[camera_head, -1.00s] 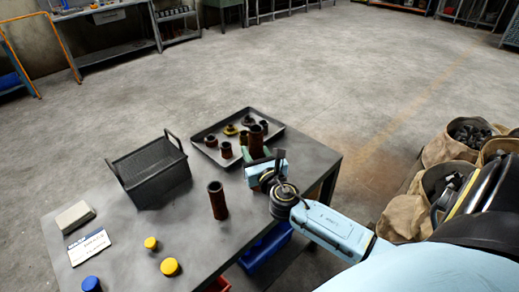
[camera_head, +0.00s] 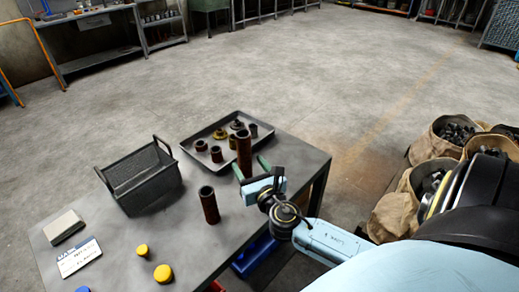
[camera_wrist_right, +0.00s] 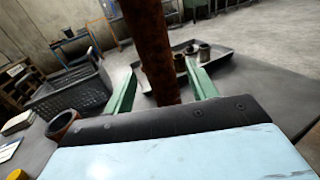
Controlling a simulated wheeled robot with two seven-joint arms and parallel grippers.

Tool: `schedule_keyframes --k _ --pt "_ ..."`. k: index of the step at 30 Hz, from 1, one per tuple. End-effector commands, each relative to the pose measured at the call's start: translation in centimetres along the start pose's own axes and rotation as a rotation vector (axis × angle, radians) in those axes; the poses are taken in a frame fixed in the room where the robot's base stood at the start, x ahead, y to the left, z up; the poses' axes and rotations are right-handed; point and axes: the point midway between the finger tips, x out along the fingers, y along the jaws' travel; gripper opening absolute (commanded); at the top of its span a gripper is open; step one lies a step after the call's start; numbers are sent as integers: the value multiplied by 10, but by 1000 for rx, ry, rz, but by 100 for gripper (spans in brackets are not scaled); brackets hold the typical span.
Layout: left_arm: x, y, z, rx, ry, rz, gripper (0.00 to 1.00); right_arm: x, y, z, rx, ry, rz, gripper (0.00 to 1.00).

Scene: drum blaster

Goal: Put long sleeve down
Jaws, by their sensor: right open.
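A tall rust-brown long sleeve (camera_head: 243,150) stands upright at the near edge of the grey tray. In the right wrist view the long sleeve (camera_wrist_right: 151,45) rises between the green fingers, with its top out of frame. My right gripper (camera_head: 247,165) is open, with one finger on each side of this sleeve and a gap showing beside it. The sleeve's foot is partly hidden by the gripper. A second brown sleeve (camera_head: 209,206) stands upright on the table, left of the gripper. My left gripper is not in view.
The grey tray (camera_head: 187,147) holds several short sleeves and brass-coloured flanged parts. A black mesh basket (camera_head: 146,182) stands left of it. Yellow caps (camera_head: 162,273), a card (camera_head: 79,257) and a grey block (camera_head: 64,226) lie at the front left. The table's right edge is close to my arm.

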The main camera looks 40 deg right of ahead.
Motion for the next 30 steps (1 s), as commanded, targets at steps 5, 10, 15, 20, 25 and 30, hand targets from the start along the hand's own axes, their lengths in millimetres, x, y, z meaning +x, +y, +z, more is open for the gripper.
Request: schedule_keyframes --k 5,10,15,20,25,30 --pt "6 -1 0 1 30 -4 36 -38 0 -9 1 4 0 57" --pt "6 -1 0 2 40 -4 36 -61 0 -9 1 1 -1 57" --pt "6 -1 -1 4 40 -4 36 -70 0 -8 1 -1 -2 57" --pt "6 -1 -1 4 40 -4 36 -71 0 -8 1 -2 -1 57" --pt "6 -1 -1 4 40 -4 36 -70 0 -8 1 -1 -1 57" --pt "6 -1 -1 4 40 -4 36 -70 0 -8 1 -1 -1 57"
